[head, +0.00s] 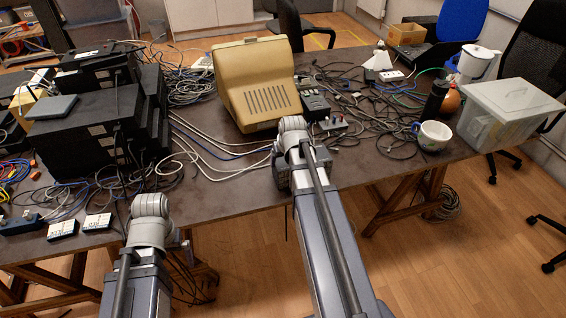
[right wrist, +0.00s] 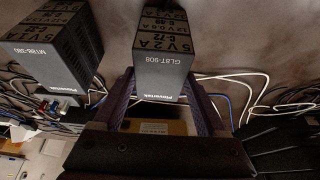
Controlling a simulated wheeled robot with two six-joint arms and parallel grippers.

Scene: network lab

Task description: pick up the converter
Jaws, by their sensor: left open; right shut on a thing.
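The table (head: 225,200) carries many loose cables. A beige monitor (head: 258,80) stands behind my right arm. A stack of black devices (head: 100,120) is at the left. A white mug (head: 433,136) and a clear plastic bin (head: 508,112) are at the right.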

